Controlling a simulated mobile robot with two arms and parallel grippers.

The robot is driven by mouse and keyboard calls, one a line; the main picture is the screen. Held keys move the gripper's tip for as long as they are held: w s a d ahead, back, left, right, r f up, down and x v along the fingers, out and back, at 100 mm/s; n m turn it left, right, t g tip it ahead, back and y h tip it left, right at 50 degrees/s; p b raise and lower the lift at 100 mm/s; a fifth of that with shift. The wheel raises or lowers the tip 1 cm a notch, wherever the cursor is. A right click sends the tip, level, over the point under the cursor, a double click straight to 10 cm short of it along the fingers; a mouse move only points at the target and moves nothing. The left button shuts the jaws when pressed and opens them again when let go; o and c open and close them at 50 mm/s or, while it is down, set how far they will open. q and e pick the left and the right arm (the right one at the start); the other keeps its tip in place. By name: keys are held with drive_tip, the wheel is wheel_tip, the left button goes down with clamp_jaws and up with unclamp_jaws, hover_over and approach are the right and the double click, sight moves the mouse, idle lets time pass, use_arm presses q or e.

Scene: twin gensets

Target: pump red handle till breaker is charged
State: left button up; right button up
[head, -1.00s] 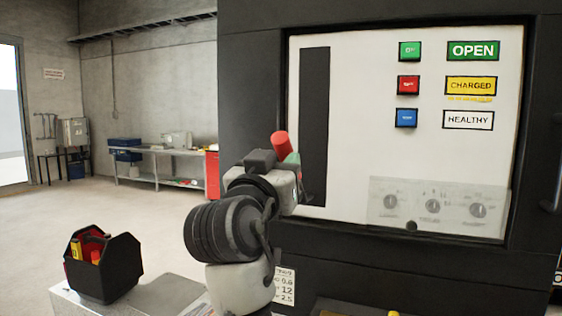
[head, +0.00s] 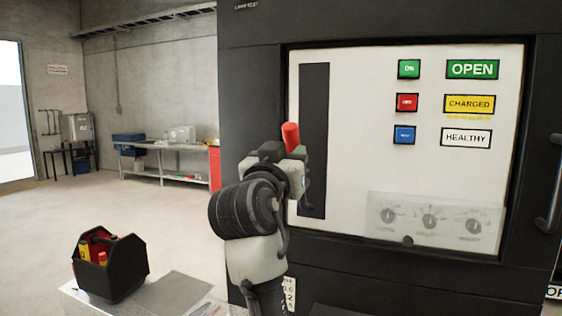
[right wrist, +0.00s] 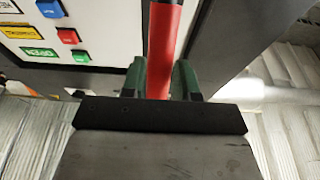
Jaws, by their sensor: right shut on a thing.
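The red handle (head: 290,135) stands up in front of the dark vertical slot (head: 313,140) on the white breaker panel (head: 350,120). My right gripper (head: 290,155) is shut on the handle just below its red tip. In the right wrist view the red handle (right wrist: 164,50) runs between the two green fingers of my right gripper (right wrist: 160,80). The yellow CHARGED plate (head: 469,104) sits between the green OPEN plate (head: 472,69) and the white HEALTHY plate (head: 466,138). The handle's lower end is hidden behind my gripper. My left gripper is not in view.
Green (head: 409,69), red (head: 407,102) and blue (head: 404,135) buttons line the panel. Several dials sit behind a clear cover (head: 430,222). A black toolbox (head: 112,268) stands on a grey surface at the lower left. A workbench (head: 165,148) is far back.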

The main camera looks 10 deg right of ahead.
sight(296, 136)
drive_tip(key=w+d+r+p, duration=0.1)
drive_tip(key=w+r+p, duration=0.1)
drive_tip(key=r, duration=0.1)
drive_tip(key=shift+w+d+r, duration=0.1)
drive_tip(key=shift+w+d, duration=0.15)
drive_tip(key=shift+d, duration=0.15)
drive_tip(key=shift+w+d, duration=0.15)
drive_tip(key=shift+w, duration=0.2)
drive_tip(key=p+x, duration=0.1)
drive_tip(key=x, duration=0.1)
drive_tip(key=p+x, duration=0.1)
drive_tip(key=x, duration=0.1)
drive_tip(key=shift+r, duration=0.4)
drive_tip(key=o, duration=1.1)
drive_tip(key=shift+s, duration=0.2)
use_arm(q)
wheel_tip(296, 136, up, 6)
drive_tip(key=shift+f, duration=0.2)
use_arm(e)
drive_tip(key=shift+o, duration=0.2)
drive_tip(key=shift+w, duration=0.1)
drive_tip(key=shift+f, duration=0.1)
